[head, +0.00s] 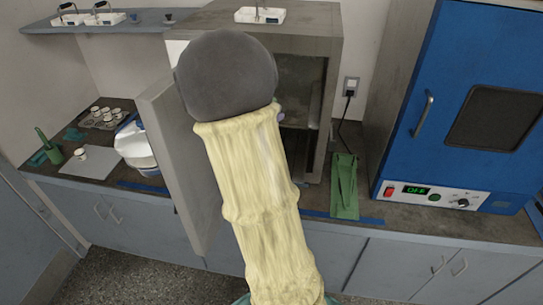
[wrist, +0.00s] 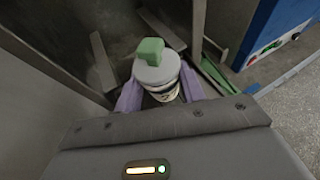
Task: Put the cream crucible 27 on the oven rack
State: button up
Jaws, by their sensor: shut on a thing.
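In the wrist view, my gripper (wrist: 160,98) has its two lavender fingers shut on a small pale cylinder with dark marks, which I take for the cream crucible (wrist: 163,92). It has a grey lid topped by a green block. Its number is not readable. In the head view, my cream-sleeved arm hides the crucible and most of the gripper. The arm reaches toward a grey open-fronted chamber (head: 328,95) with its door (head: 180,165) swung open at left. The arm covers much of the chamber's opening, and I cannot make out the rack clearly.
A blue oven (head: 480,45) with a shut door stands at right. A green holder (head: 344,187) lies on the counter beside the chamber.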

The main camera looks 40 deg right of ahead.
jog(key=shift+f, duration=3.1)
